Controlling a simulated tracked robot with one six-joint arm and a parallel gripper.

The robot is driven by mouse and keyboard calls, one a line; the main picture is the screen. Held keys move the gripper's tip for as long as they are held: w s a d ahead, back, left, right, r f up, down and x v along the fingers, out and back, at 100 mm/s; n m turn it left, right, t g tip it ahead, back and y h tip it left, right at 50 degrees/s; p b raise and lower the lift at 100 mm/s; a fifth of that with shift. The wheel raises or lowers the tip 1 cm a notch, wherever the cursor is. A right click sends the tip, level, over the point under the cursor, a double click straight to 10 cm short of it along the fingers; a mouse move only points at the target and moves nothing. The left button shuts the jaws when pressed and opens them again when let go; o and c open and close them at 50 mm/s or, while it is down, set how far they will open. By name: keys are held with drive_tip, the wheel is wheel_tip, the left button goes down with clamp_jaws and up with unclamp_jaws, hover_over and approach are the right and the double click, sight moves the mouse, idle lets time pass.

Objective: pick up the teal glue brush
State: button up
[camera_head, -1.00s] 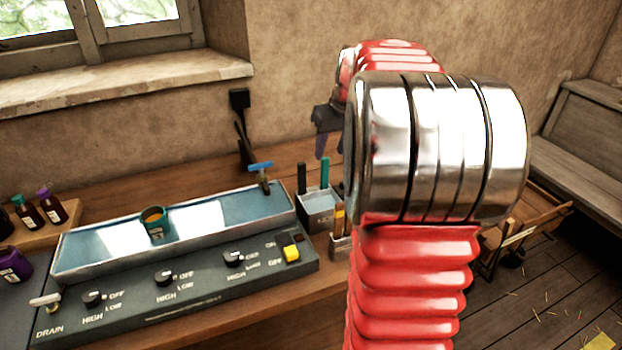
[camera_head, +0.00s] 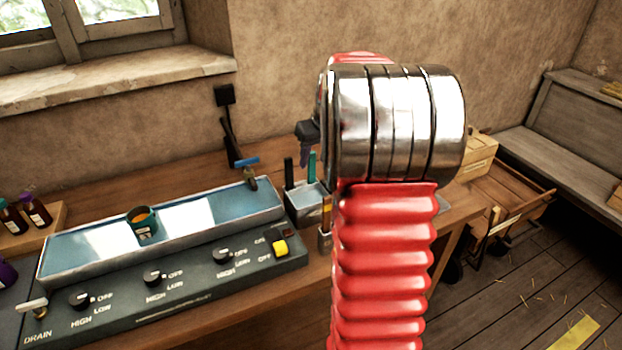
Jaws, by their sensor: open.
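The teal glue brush (camera_head: 312,165) stands upright in a small grey metal holder (camera_head: 303,208) on the wooden bench, right of the trough. Its teal handle sticks up above the rim, with a black handle (camera_head: 289,170) beside it on the left. My gripper (camera_head: 305,155) points down just above and behind the handles, near the teal one. It is open and looks empty. My red and silver arm hides part of the gripper and the bench to the right. I cannot tell whether the fingers touch the teal handle.
A grey trough (camera_head: 185,222) with a blue tap (camera_head: 247,163) and a teal cup (camera_head: 143,222) lies left of the holder. A control panel (camera_head: 185,285) with knobs runs along its front. A wooden box (camera_head: 478,158) stands to the right.

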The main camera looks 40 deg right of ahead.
sight(313, 166)
drive_tip(key=shift+w+f, duration=0.25)
drive_tip(key=shift+f, duration=0.35)
drive_tip(key=shift+f, duration=0.1)
drive_tip(key=shift+x, duration=2.55)
drive_tip(key=shift+d, duration=0.1)
drive_tip(key=shift+s, duration=0.1)
drive_tip(key=shift+c, duration=0.2)
clamp_jaws()
